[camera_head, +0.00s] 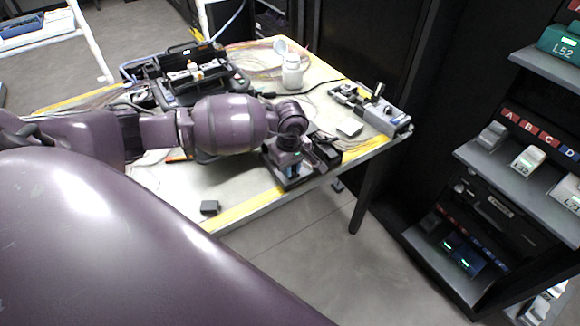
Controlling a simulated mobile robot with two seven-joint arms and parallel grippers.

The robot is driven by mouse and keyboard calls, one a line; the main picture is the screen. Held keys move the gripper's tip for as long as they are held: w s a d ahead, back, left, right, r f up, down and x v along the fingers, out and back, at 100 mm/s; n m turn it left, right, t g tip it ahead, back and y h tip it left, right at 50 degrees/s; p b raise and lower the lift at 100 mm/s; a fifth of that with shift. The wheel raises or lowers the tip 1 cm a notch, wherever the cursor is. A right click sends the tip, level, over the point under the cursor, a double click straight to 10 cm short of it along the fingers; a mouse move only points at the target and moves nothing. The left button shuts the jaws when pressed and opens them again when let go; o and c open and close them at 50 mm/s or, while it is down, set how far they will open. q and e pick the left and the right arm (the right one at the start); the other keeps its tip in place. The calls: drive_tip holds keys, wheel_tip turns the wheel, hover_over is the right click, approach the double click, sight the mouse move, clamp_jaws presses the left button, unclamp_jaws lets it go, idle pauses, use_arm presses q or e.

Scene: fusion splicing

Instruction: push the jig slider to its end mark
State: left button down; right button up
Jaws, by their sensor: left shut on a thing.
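My left gripper (289,155) points down at the front edge of the table, over a dark jig (296,180) with a flat black base. It is shut on a small part on top of the jig, which appears to be the jig slider; a bit of blue shows between the fingers. The gripper and wrist hide most of the slider and its end mark cannot be made out. My right gripper is not in view.
The white table (240,190) has a yellow front strip. A black splicer (190,75), a white bottle (292,72), loose fibres and a grey device with a black lever (385,112) stand behind. A small black block (209,207) lies front left. A dark shelf rack (500,200) stands right.

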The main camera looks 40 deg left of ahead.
sight(303, 170)
use_arm(q)
drive_tip(key=shift+w+d, duration=0.1)
drive_tip(key=shift+w, duration=0.15)
drive_tip(key=shift+w+d+f+b, duration=0.1)
drive_tip(key=shift+w+d+b, duration=0.2)
drive_tip(key=shift+w+b, duration=0.3)
drive_tip(key=shift+w+d+f+b, duration=0.1)
drive_tip(key=shift+w+d+b, duration=0.25)
drive_tip(key=shift+w, duration=0.3)
drive_tip(key=shift+w+r, duration=0.1)
drive_tip(key=shift+w, duration=0.2)
drive_tip(key=shift+r, duration=0.2)
drive_tip(key=c, duration=1.5)
unclamp_jaws()
drive_tip(key=shift+w, duration=0.1)
drive_tip(key=o, duration=0.4)
drive_tip(key=shift+w+d, duration=0.1)
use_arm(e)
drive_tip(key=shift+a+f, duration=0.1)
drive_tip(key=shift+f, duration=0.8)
